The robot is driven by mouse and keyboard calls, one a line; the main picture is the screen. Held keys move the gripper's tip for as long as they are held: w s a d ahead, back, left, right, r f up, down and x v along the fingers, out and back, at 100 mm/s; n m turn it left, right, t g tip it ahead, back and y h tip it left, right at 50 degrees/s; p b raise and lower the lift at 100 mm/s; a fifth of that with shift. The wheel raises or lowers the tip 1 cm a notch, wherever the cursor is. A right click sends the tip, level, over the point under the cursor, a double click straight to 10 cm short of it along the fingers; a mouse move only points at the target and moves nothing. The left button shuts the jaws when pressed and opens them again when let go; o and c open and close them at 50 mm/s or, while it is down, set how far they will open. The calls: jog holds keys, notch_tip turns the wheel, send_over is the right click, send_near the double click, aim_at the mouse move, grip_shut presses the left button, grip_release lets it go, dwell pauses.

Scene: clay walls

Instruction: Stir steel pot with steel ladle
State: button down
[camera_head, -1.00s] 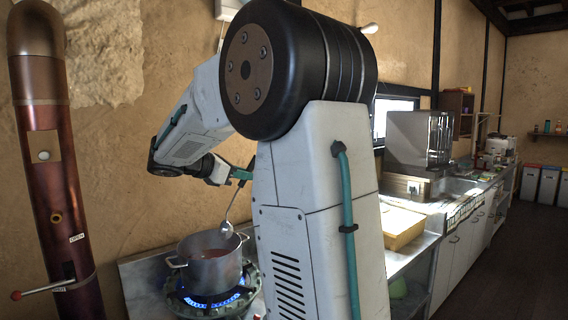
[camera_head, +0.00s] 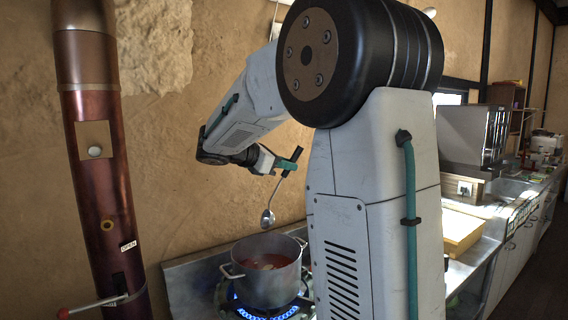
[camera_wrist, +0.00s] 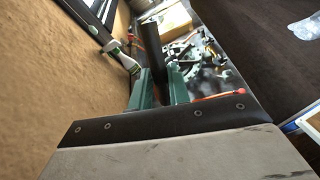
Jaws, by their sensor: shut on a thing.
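The steel pot (camera_head: 268,284) stands on a lit burner with blue flames, and reddish contents with pieces show inside it. My gripper (camera_head: 288,165) is shut on the dark handle of the steel ladle (camera_head: 268,218). The ladle hangs tilted with its bowl down, above the pot's back rim and apart from the contents. In the wrist view, the green fingers of my gripper (camera_wrist: 160,90) close around the dark handle (camera_wrist: 153,48). The ladle's bowl and the pot are not visible in the wrist view.
A clay wall (camera_head: 180,180) rises behind the stove. A dark red pipe (camera_head: 100,170) with a lever stands at left. A yellowish box (camera_head: 460,232) lies on the counter to the right, with a steel appliance (camera_head: 472,138) beyond it.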

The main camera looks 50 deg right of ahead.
jog(key=shift+s+d+f, duration=1.8)
jog(key=shift+d+f, duration=0.05)
jog(key=shift+f, duration=0.35)
jog(key=w+a+f, duration=0.2)
jog(key=f, duration=0.4)
jog(key=w+a+f, duration=0.1)
jog(key=a+f, duration=0.1)
jog(key=f, duration=0.5)
jog(key=shift+w, duration=0.4)
jog(key=shift+f, duration=0.1)
jog(key=shift+w, duration=0.15)
